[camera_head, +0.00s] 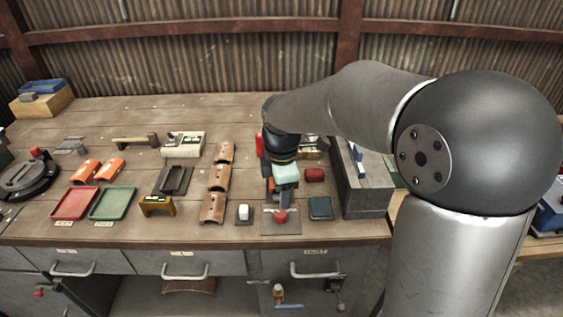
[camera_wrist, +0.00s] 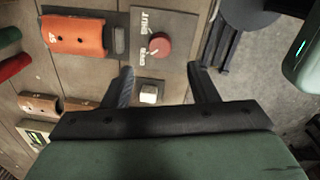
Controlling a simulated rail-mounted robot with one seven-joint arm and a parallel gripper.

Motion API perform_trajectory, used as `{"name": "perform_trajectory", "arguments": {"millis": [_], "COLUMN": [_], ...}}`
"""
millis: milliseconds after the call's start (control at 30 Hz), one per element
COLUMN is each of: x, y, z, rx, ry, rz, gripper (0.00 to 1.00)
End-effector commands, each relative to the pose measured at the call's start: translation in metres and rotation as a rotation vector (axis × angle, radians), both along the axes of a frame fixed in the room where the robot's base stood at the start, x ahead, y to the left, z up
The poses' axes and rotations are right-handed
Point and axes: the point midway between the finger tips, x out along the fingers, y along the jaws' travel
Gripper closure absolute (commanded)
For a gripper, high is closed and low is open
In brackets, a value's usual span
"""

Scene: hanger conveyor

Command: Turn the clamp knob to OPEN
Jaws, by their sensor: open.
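The red clamp knob (camera_head: 281,217) sits on a dark plate (camera_head: 268,230) near the table's front edge. In the wrist view the round knob (camera_wrist: 153,46) lies beyond my fingertips, with two white labels beside it on the plate (camera_wrist: 178,22). In the head view my gripper (camera_head: 279,190) hangs just behind and above the knob, partly hidden by my wrist.
A white block (camera_head: 243,212) on a small plate stands left of the knob, and a dark green block (camera_head: 320,208) right of it. An orange curved piece (camera_wrist: 75,35) lies behind the knob. A grey box (camera_head: 365,195) stands farther right. Drawers (camera_head: 315,267) line the front.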

Motion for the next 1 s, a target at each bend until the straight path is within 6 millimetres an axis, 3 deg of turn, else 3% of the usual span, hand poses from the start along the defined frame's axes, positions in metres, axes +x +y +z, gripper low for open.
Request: {"name": "perform_trajectory", "arguments": {"millis": [200,400,600,1000], "x": [-0.002,-0.004,-0.005,-0.005], "y": [0.000,0.000,-0.001,-0.001], "z": [0.053,0.083,0.093,0.093], "rx": [0.001,0.002,0.001,0.000], "ry": [-0.005,-0.003,0.000,0.001], "rz": [0.000,-0.001,0.000,0.000], "gripper": [0.47,0.47,0.47,0.47]}}
